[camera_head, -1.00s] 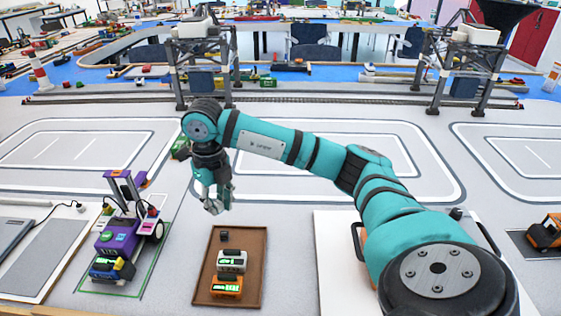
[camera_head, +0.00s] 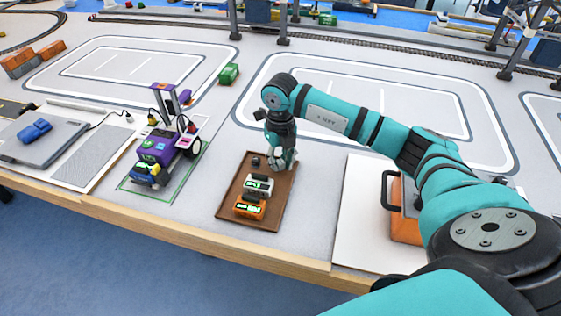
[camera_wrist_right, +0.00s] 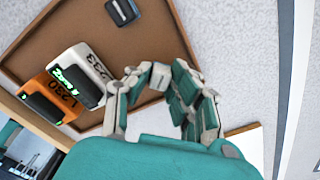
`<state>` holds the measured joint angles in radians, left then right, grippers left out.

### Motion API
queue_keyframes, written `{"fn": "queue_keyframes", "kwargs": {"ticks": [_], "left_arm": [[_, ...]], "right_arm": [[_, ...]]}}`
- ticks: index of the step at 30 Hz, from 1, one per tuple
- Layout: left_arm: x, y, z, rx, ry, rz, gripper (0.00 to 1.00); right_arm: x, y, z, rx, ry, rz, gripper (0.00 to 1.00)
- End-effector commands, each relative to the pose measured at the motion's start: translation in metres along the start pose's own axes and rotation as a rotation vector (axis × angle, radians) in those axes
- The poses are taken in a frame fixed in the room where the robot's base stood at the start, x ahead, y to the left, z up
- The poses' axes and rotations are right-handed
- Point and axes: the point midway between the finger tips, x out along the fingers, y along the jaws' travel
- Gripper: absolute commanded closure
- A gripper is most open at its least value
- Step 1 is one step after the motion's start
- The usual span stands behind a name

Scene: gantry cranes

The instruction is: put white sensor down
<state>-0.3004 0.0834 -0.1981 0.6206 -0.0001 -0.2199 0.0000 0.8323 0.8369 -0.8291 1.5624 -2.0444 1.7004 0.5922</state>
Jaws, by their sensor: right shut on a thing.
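My right gripper (camera_head: 275,165) hangs fingers down over the back right part of the brown tray (camera_head: 228,205). A small dark block (camera_head: 255,162) is near the tray's back. My left gripper is not in view.
A purple wheeled robot (camera_head: 165,150) stands left of the tray. An orange case with a dark handle (camera_head: 403,215) stands on a white board to the right. The wooden table edge (camera_head: 200,232) runs in front.

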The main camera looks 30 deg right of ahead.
Motion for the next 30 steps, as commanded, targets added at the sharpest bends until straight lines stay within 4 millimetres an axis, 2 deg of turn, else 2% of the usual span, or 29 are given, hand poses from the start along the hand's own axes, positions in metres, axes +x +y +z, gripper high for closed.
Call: {"fn": "queue_keyframes", "kwargs": {"ticks": [2, 12, 13, 15, 23, 26, 30], "left_arm": [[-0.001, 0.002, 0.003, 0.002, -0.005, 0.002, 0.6], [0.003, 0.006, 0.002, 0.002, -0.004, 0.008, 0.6], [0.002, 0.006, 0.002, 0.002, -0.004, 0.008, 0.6], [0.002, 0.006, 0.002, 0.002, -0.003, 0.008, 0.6], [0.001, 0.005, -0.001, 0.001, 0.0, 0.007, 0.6], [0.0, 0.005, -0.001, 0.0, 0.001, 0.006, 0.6], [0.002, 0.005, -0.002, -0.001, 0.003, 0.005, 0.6]], "right_arm": [[0.006, 0.001, 0.0, -0.001, 0.0, 0.001, 1.0], [0.011, 0.0, 0.0, 0.0, -0.001, 0.0, 1.0], [0.01, 0.0, 0.0, 0.0, -0.001, 0.0, 0.78], [0.009, 0.0, 0.0, 0.0, -0.001, 0.0, 0.71], [0.007, 0.0, 0.0, 0.0, -0.001, 0.001, 0.71], [0.001, 0.0, 0.001, 0.0, -0.004, 0.001, 0.71], [-0.022, -0.001, 0.001, 0.001, -0.006, 0.0, 0.71]]}}
